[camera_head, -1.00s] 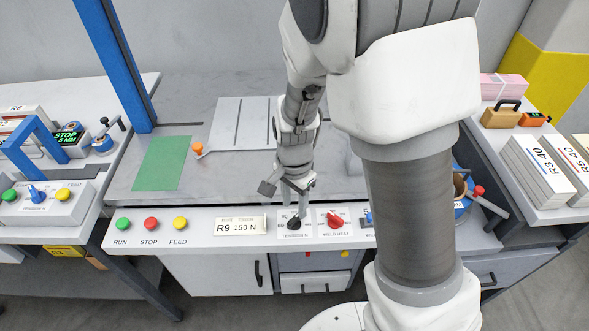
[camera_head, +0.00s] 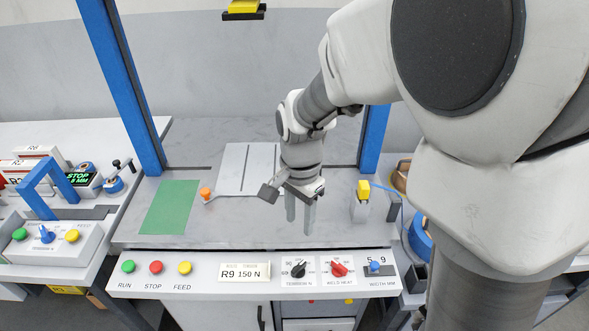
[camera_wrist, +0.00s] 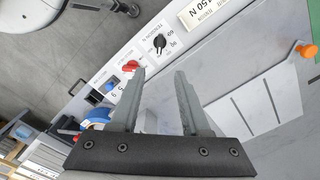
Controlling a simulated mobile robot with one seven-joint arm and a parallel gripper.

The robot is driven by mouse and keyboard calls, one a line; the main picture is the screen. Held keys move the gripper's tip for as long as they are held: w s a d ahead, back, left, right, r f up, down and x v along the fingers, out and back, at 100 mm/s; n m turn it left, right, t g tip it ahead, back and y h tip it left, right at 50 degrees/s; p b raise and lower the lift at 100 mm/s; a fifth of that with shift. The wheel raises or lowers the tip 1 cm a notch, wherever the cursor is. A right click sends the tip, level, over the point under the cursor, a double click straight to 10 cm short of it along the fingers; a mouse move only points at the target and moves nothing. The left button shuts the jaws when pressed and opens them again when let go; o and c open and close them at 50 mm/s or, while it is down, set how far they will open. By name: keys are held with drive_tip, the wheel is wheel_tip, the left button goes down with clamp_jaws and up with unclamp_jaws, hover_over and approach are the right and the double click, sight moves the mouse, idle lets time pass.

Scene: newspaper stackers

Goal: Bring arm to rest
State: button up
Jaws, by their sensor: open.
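My gripper (camera_head: 300,213) hangs above the grey worktable (camera_head: 240,228), behind the front control panel. Its two fingers point down, apart and empty. In the wrist view my gripper (camera_wrist: 158,100) also shows with a clear gap between its fingers. The black tension knob (camera_head: 298,270) and the red weld heat knob (camera_head: 339,269) sit on the panel in front of the gripper, not touched by it. My arm covers much of the right side of the head view.
Green, red and yellow buttons (camera_head: 156,267) line the panel's left. A green mat (camera_head: 170,207), an orange knob (camera_head: 206,193) and a yellow-topped part (camera_head: 363,190) are on the table. Blue posts (camera_head: 122,85) rise at the table's sides. A second bench (camera_head: 60,245) stands left.

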drive_tip(key=s+d+r+n+t, duration=0.5)
drive_tip(key=s+d+r+n, duration=0.4)
drive_tip(key=s+r, duration=0.3)
wheel_tip(320, 180, up, 3)
drive_tip(key=shift+s+d+f+t, duration=0.1)
drive_tip(key=shift+s+d+t, duration=0.25)
drive_tip(key=shift+d, duration=0.45)
